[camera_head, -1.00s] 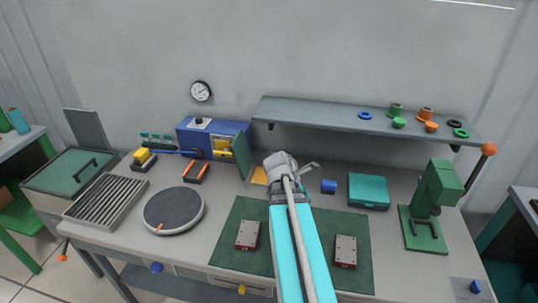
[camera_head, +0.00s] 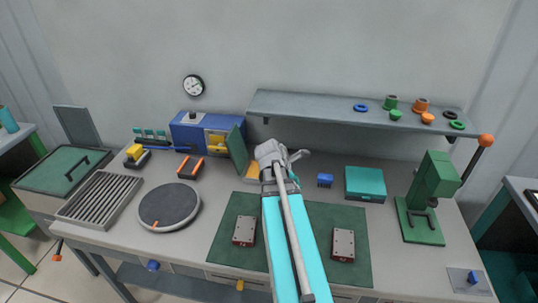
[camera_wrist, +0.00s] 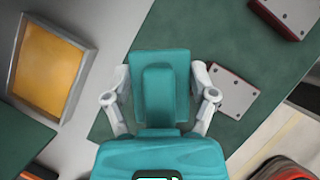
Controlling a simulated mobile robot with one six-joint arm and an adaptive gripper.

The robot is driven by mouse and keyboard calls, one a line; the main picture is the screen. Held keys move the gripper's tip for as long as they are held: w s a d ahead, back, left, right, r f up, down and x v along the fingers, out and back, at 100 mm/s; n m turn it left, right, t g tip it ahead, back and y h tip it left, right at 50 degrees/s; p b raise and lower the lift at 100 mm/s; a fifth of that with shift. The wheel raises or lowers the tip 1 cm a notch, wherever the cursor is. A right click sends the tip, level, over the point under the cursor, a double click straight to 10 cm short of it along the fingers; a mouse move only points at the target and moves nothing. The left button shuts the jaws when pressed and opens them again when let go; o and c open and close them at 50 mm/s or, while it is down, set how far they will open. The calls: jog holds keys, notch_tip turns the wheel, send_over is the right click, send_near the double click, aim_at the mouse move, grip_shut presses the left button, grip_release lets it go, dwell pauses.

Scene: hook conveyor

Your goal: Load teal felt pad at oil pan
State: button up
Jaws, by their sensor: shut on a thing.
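My gripper (camera_wrist: 162,98) is shut on the teal felt pad (camera_wrist: 160,70), a flat teal block with a raised ridge, held between its two pale fingers. The oil pan (camera_wrist: 14,58) appears to be the shallow grey-framed square tray with an orange-yellow floor, left of the pad in the wrist view. In the head view the pan (camera_head: 252,174) sits left of my gripper, partly hidden by it.
A green mat (camera_head: 228,222) with two red-and-metal blocks lies in front. The blue machine (camera_head: 190,134) with its open green door (camera_head: 238,150) stands left of the pan. A shelf (camera_head: 310,108) is behind. A teal box (camera_head: 365,184) and green press (camera_head: 434,180) are right.

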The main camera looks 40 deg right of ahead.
jog(key=w+d+f+b, duration=0.1)
jog(key=w+d, duration=0.1)
jog(key=w, duration=0.5)
jog(key=w+d+f+n+b, duration=0.1)
jog(key=w+d, duration=0.1)
jog(key=w, duration=0.5)
jog(key=w+d+f+n+t+b, duration=0.1)
jog(key=w+d, duration=0.1)
jog(key=w, duration=0.6)
jog(key=shift+d+f, duration=0.15)
jog(key=shift+f, duration=0.1)
jog(key=shift+f, duration=0.15)
jog(key=shift+f+b, duration=2.85)
jog(key=shift+b, duration=0.25)
jog(key=shift+f+b, duration=0.55)
jog(key=shift+r, duration=0.1)
jog(key=shift+r+p, duration=3.45)
jog(key=shift+p, duration=0.1)
